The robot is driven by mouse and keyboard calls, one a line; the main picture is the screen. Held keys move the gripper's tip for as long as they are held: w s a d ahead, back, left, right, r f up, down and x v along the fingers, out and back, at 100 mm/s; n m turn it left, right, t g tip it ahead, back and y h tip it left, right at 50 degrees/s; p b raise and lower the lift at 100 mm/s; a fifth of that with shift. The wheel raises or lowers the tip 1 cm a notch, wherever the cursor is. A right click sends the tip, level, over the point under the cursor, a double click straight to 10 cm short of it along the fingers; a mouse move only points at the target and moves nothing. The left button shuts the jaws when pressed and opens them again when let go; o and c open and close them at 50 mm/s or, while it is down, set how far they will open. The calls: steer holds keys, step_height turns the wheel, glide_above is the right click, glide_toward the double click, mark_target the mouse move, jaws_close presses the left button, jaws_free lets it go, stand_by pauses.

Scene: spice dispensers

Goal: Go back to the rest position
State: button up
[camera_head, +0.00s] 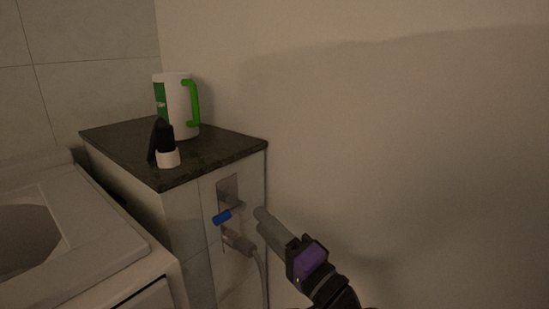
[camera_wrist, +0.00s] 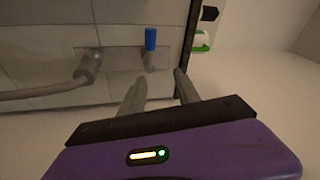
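My gripper (camera_head: 261,219) is in front of the tiled side of a ledge, to the right of a valve with a blue handle (camera_head: 222,218). In the wrist view, its two grey fingers (camera_wrist: 160,86) stand apart with nothing between them. The blue handle (camera_wrist: 151,39) appears just beyond the fingertips there, and the fingers look clear of it, though the depth is hard to judge. The purple gripper body fills the bottom of the wrist view.
A grey hose (camera_head: 259,267) hangs from a fitting below the valve. A white mug with a green handle (camera_head: 182,105) and a small black-and-white object (camera_head: 167,158) stand on the dark ledge top (camera_head: 222,148). A white washing machine (camera_head: 95,249) is at left. Bare wall fills the right.

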steer(key=s+d+f+n+t+h, duration=0.2)
steer(key=s+d+f+t+h, duration=0.2)
steer(key=s+d+f+h, duration=1.05)
steer(key=s+d+f+n+g, duration=0.1)
steer(key=s+d+n+g, duration=0.15)
steer(key=s, duration=0.75)
steer(key=s+d+f+n+g, duration=0.1)
steer(key=s+d+f, duration=0.15)
steer(key=s, duration=0.75)
steer(key=s+d+f+n+g, duration=0.1)
steer(key=s+d, duration=0.2)
steer(key=s, duration=0.7)
step_height(320, 180, up, 24)
steer(key=p, duration=2.4)
steer(key=shift+w+r, duration=0.2)
steer(key=shift+r, duration=0.05)
steer(key=shift+a+y, duration=0.1)
steer(key=shift+y, duration=0.15)
